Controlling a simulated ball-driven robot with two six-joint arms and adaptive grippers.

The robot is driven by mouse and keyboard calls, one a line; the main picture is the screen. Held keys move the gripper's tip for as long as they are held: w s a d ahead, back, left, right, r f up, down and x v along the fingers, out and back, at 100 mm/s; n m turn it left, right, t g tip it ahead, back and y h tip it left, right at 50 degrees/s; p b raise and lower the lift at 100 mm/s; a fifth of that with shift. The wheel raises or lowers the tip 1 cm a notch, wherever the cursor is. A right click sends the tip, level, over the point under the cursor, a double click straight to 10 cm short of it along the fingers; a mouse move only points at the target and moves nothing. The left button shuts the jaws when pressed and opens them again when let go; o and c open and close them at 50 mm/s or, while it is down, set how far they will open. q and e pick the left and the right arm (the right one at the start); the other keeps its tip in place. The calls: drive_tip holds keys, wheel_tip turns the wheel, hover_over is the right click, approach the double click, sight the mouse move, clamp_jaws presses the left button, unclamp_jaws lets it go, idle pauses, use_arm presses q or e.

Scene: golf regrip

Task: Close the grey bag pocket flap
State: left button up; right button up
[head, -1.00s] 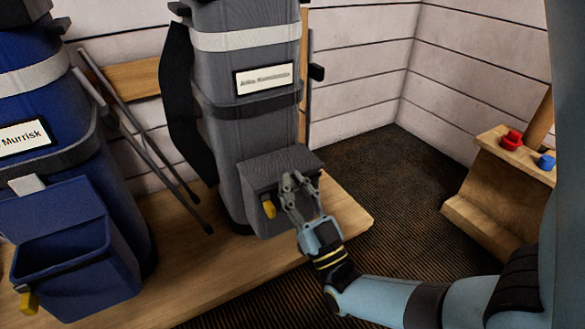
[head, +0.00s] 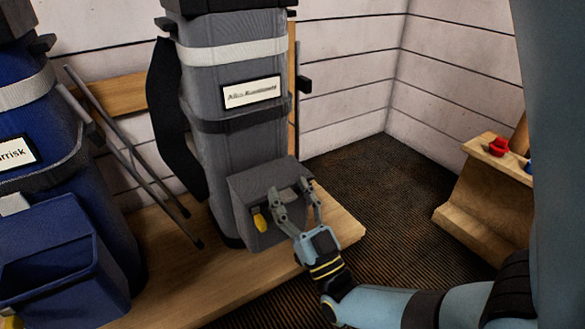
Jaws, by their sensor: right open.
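The grey golf bag (head: 215,150) stands upright on a wooden bench in the middle of the head view. Its box-shaped grey pocket (head: 240,200) is low on the front, with a flat top that looks down over the box. A yellow tab (head: 259,220) hangs on the pocket's front face. My right gripper (head: 290,188) is open, its fingers spread in front of the pocket's right part and pointing up. I cannot tell whether the fingers touch it. They hide part of the pocket front. My left gripper is not in view.
A blue bag (head: 60,180) with an open blue pocket (head: 55,255) stands at the left. Two thin grey legs lean between the bags. The wooden bench (head: 185,285) ends right of the grey bag. A wooden stand with a red item (head: 498,147) is at the right; dark floor lies between.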

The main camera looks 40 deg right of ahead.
drive_tip(key=shift+s+a+f+y, duration=0.2)
drive_tip(key=shift+f+y, duration=0.1)
drive_tip(key=shift+f, duration=0.25)
drive_tip(key=v, duration=0.6)
drive_tip(key=shift+s, duration=0.4)
drive_tip(key=shift+r, duration=0.15)
